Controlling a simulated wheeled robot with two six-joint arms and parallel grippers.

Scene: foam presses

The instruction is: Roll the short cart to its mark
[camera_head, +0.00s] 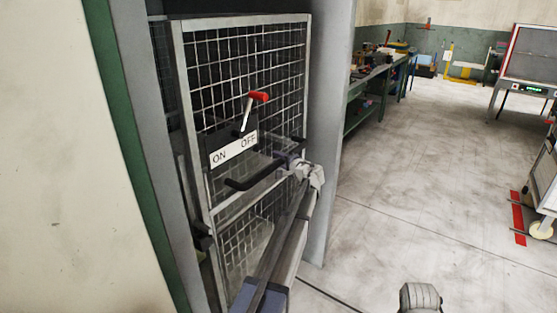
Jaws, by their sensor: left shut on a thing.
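A cart (547,185) is cut off by the right edge; a pale wheel (541,230) shows under it. I cannot tell whether it is the short cart. A red floor strip (517,218) lies beside that wheel; I cannot tell whether it is the task's mark. My left gripper (291,160) is at the right end of a black bar handle (250,178) in front of a wire mesh panel (245,75), shut on it. The fingertips are small and partly hidden. My right gripper's fingers are not seen.
A red-tipped lever (257,97) stands above an ON/OFF plate (234,150) at the mesh. Grey posts (332,130) frame the panel. A green workbench (372,90) and a machine on legs (528,65) stand farther back. The floor (430,180) between is clear.

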